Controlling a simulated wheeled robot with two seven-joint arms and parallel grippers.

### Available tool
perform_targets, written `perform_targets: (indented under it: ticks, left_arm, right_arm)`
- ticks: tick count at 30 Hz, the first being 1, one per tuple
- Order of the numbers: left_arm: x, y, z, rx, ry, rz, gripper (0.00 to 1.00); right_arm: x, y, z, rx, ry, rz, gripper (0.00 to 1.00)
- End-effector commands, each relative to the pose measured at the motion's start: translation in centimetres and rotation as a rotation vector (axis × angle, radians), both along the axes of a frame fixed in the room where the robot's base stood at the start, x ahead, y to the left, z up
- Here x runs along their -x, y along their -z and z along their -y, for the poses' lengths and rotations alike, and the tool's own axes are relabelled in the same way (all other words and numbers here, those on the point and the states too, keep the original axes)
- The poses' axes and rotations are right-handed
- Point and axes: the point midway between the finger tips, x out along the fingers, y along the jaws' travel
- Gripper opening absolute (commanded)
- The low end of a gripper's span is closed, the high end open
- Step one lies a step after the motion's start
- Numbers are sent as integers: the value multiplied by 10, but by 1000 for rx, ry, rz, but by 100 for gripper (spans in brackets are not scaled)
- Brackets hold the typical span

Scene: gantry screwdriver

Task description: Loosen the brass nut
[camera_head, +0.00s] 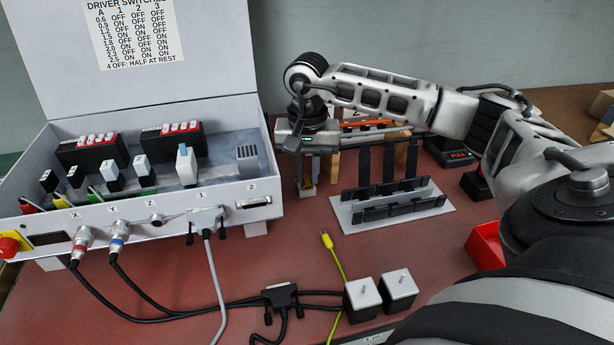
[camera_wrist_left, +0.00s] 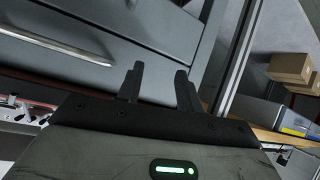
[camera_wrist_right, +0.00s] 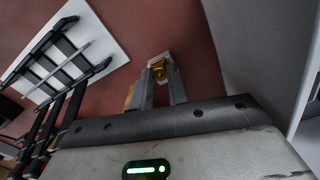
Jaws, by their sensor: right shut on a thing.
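The brass nut (camera_wrist_right: 158,69) shows at the fingertips of my right gripper (camera_wrist_right: 160,83) in the right wrist view. That gripper is shut on it, and a small pale block lies just beyond it. In the head view my right gripper (camera_head: 308,180) points down just right of the open control box, and the nut is too small to make out clearly there. My left gripper (camera_wrist_left: 158,77) shows only in the left wrist view. It is open and empty in front of grey drawers.
The control box (camera_head: 150,210) with cables stands at left, close to my right gripper. A white rack (camera_head: 395,207) with black holders stands to the right. Two small motors (camera_head: 379,296) and a yellow cable (camera_head: 334,262) lie in front. A red bin (camera_head: 485,247) sits at right.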

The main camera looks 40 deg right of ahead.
Motion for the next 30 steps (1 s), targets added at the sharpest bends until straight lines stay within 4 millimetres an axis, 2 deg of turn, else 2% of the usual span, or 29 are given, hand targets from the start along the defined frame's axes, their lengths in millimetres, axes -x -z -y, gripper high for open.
perform_targets:
  ticks: [5,6,7,17,30]
  left_arm:
    - [0,0,0,0,0,-1,36]
    - [0,0,0,0,0,-1,36]
    - [0,0,0,0,0,-1,36]
    - [0,-1,0,0,0,-1,36]
    - [0,-15,0,0,0,-1,36]
  right_arm:
    - [0,-1,0,1,-10,1,0]
    - [0,-1,0,1,-10,1,19]
    - [0,-1,0,1,-9,1,28]
    - [0,-1,0,0,23,0,28]
    - [0,-1,0,1,750,-1,28]
